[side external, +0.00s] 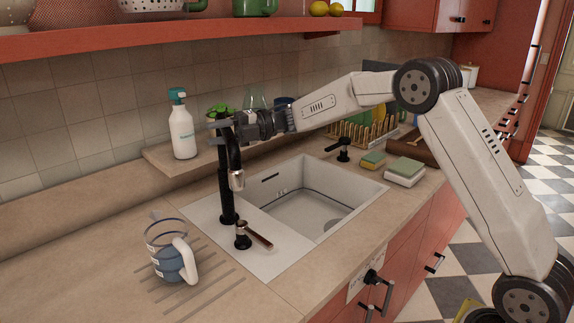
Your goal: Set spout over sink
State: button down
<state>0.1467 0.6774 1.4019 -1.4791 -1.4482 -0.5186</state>
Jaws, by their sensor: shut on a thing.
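The black faucet stands at the left end of the sink, and its spout (236,165) curves down to a metallic tip. The tip hangs over the white sink deck, left of the basin. My gripper (222,126) is shut on the upper part of the spout, reaching in from the right. The fingertips are small and partly hidden against the dark faucet. The white sink (310,206) has an empty-looking basin with a round drain at its right part.
A tap handle (255,236) stands in front of the faucet. A glass measuring jug (171,255) sits on the drainboard grooves at left. A soap bottle (182,130) stands on the back ledge. Sponges (404,172) and a dish rack (362,130) lie beyond the sink.

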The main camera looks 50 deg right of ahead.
jog(key=s+d+n+g, duration=0.2)
jog(key=d+n+g, duration=0.3)
jog(key=g, duration=0.3)
jog(key=shift+s+d+n+g, duration=0.2)
jog(key=shift+d+n+g, duration=0.15)
jog(key=shift+d, duration=0.45)
jog(key=shift+g, duration=0.25)
jog(key=shift+c, duration=2)
grip_release()
